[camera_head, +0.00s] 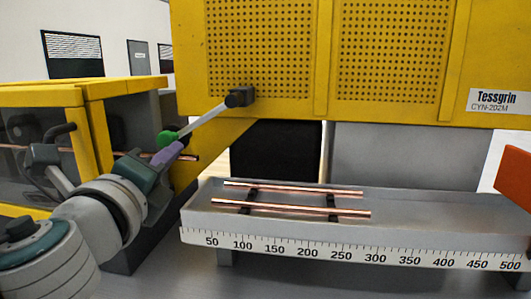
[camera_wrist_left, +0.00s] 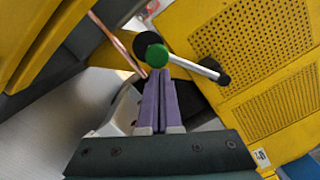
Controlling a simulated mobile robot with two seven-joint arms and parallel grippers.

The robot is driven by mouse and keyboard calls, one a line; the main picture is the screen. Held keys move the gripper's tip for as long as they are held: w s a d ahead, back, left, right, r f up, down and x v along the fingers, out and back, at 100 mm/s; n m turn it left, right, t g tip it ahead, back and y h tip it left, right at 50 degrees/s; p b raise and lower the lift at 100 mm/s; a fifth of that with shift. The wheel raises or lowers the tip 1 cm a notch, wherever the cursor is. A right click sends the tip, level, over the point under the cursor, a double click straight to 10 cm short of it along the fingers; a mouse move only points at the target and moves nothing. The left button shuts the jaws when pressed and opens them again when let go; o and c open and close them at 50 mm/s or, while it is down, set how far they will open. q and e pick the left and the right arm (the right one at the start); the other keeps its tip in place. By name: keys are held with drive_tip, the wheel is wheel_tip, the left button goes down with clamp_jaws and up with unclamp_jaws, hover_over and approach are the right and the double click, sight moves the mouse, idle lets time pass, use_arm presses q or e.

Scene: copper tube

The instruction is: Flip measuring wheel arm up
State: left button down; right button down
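The measuring wheel arm (camera_head: 208,114) is a pale grey rod hinged at a black pivot on the yellow machine front. It slopes down to the left and ends in a green knob (camera_head: 168,138). In the left wrist view the rod (camera_wrist_left: 190,67) runs from the green knob (camera_wrist_left: 157,55) to the black pivot, with a black disc, likely the wheel, behind the knob. My left gripper (camera_head: 180,145), with purple fingers, has its tips at the knob. Its fingers (camera_wrist_left: 161,72) lie side by side with almost no gap; whether they touch the knob cannot be told. My right gripper is not in view.
A copper tube (camera_head: 190,158) sticks out near my left fingers. Two copper tubes (camera_head: 290,209) lie on black supports in the grey tray (camera_head: 430,220) with a ruler scale. The yellow perforated housing (camera_head: 390,50) stands behind; an orange-red part (camera_head: 515,177) is at right.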

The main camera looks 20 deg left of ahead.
use_arm(q)
wheel_tip(320, 180, up, 9)
drive_tip(key=a+m+p, duration=0.2)
drive_tip(key=m+p, duration=0.7)
drive_tip(key=shift+s+a+m+t+h+p, duration=0.25)
drive_tip(key=shift+s+m+t+h+p, duration=0.05)
drive_tip(key=shift+m+t+h+p, duration=0.1)
